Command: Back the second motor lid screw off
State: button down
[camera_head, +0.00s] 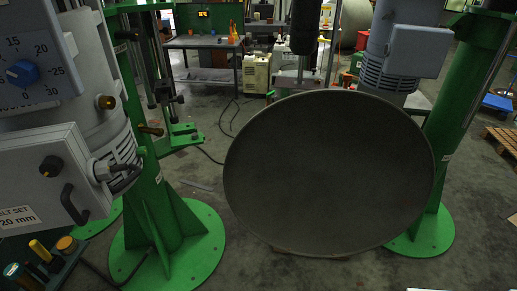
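A grey motor housing (92,128) fills the left side, close to the camera. A brass screw-like knob (106,101) sticks out of its side. A second brass piece (150,130) sits lower and to the right, near the green column; I cannot tell whether it is a lid screw. A grey box-like cover (45,180) at lower left has a black handle, a black knob (50,165) and a label partly reading "20 mm". Which of these is the second motor lid screw is unclear. My gripper is not in view.
A large dark round disc (328,175) occupies the centre. Green columns (160,190) with wide round bases stand left and right. A tool holder (45,262) is at lower left. A workbench (200,42) stands behind, and a pallet (502,138) lies at right.

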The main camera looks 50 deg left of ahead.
aim_at(51, 166)
jog(key=u, duration=3.4)
